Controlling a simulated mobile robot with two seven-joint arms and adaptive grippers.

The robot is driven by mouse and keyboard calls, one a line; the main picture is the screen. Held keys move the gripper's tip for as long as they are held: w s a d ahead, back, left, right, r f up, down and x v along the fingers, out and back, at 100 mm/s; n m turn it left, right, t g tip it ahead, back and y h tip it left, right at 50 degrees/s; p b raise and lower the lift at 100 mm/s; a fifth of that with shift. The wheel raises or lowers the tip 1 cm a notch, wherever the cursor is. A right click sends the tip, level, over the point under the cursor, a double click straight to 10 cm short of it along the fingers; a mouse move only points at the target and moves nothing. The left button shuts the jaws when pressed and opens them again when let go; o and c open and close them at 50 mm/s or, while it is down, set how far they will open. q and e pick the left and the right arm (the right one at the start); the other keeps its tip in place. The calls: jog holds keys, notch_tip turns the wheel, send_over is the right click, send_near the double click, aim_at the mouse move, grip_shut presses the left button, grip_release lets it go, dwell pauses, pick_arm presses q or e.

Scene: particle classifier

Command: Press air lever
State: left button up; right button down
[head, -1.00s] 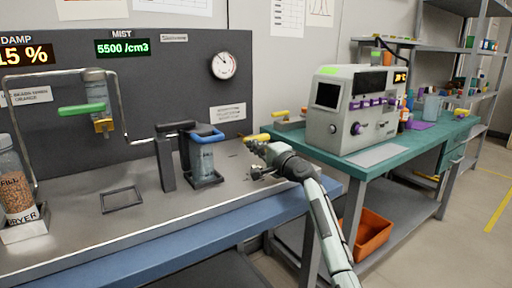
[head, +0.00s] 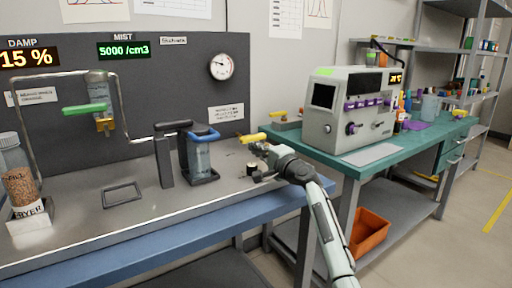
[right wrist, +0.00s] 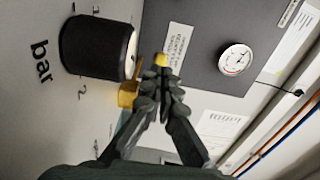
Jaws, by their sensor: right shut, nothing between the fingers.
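A yellow lever (head: 252,138) stands at the right end of the grey bench top. My right gripper (head: 262,152) is just below and beside it, reached in from the lower right. In the right wrist view my gripper (right wrist: 163,78) is shut with nothing between its fingers. The yellow lever (right wrist: 127,95) shows beside and behind the fingers, with a yellow tip just past them. I cannot tell whether they touch. A black knob (right wrist: 98,48) sits on a dial marked "bar"; a dark knob (head: 253,168) also shows in the head view. My left gripper is out of view.
A blue-handled clear vessel (head: 200,155) stands left of the lever. A round gauge (head: 221,67) hangs on the dark panel (head: 180,85), with a mist display (head: 123,50) reading 5000 /cm3. A green bench (head: 440,133) with a grey instrument (head: 348,110) is on the right.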

jog(key=shift+s+a+r, duration=0.1)
jog(key=shift+s+a, duration=0.15)
jog(key=shift+s, duration=0.3)
jog(key=shift+s+a, duration=0.2)
jog(key=shift+s, duration=0.3)
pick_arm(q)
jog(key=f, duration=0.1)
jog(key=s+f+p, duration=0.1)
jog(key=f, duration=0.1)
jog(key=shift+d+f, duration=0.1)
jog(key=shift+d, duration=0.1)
pick_arm(e)
jog(key=s+a, duration=0.5)
jog(key=a, duration=0.1)
jog(key=shift+s, duration=0.25)
